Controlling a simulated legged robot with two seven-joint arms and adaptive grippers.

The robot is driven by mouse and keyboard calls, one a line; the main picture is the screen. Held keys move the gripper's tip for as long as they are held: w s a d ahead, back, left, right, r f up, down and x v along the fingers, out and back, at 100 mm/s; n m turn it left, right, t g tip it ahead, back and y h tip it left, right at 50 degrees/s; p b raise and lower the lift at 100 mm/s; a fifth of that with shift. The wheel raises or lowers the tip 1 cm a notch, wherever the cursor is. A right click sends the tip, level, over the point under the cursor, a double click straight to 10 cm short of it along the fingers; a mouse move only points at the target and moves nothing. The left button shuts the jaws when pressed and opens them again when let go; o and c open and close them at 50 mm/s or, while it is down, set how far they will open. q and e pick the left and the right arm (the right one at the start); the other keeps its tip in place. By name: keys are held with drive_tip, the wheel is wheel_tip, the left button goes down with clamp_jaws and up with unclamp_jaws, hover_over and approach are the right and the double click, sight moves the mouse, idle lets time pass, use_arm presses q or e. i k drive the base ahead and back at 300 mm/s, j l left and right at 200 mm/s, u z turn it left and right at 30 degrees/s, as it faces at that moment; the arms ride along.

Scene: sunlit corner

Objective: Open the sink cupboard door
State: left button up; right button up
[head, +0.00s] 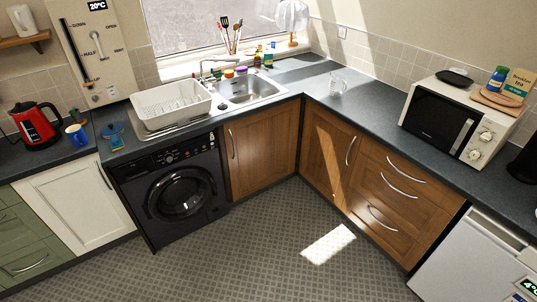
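The sink (245,90) is set into the dark worktop near the corner, below the window. The wooden sink cupboard door (268,148) is under it, just right of the black washing machine. The door looks shut, flush with the cupboard front. Its curved metal handle (232,144) is upright near the door's left edge. Neither of my grippers is in view.
The washing machine (180,195) stands left of the door. Another wooden cupboard door (325,150) meets it at the inner corner, with drawers (385,195) further right. The patterned floor (250,245) in front is clear. A dish rack (172,103) stands beside the sink.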

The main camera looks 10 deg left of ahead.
sight(261, 147)
drive_tip(key=i+j, duration=0.2)
drive_tip(key=i, duration=0.3)
drive_tip(key=i+j, duration=0.2)
drive_tip(key=i, duration=0.3)
drive_tip(key=i+l+z, duration=0.05)
